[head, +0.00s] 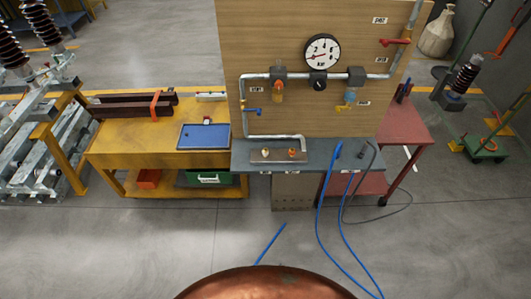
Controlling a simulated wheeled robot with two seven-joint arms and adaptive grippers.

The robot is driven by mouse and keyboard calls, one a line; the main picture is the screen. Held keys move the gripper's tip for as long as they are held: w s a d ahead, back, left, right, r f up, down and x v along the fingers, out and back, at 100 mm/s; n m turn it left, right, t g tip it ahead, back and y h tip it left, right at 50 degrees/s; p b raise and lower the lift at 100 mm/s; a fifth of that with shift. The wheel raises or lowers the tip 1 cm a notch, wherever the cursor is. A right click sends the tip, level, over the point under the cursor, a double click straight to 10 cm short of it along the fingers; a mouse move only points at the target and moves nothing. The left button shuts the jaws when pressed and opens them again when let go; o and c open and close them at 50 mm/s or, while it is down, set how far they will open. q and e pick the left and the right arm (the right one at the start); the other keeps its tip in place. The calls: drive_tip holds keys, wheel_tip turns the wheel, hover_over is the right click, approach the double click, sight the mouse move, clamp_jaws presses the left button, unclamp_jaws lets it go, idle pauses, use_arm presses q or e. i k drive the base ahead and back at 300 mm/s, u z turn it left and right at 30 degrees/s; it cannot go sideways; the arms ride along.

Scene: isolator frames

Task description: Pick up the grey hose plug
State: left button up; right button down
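A thin grey hose (377,222) trails on the floor at the right and loops up to the right end of the grey-blue shelf (240,156). Its end, the grey hose plug (362,154), seems to rest on the shelf there. It is small, and its exact pose is hard to tell. A blue hose end (338,148) stands just left of it on the same shelf, apart from it. Neither of my grippers is in view.
A wooden panel (300,110) with a gauge (322,51), pipes and valves rises behind the shelf. A small plate with two fittings (279,155) lies on the shelf. A yellow bench (140,146) stands left, a red table (405,125) right. Blue hoses (322,225) cross the floor.

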sight(365, 147)
drive_tip(key=u, duration=0.15)
drive_tip(key=i, duration=1.45)
drive_tip(key=z, duration=1.95)
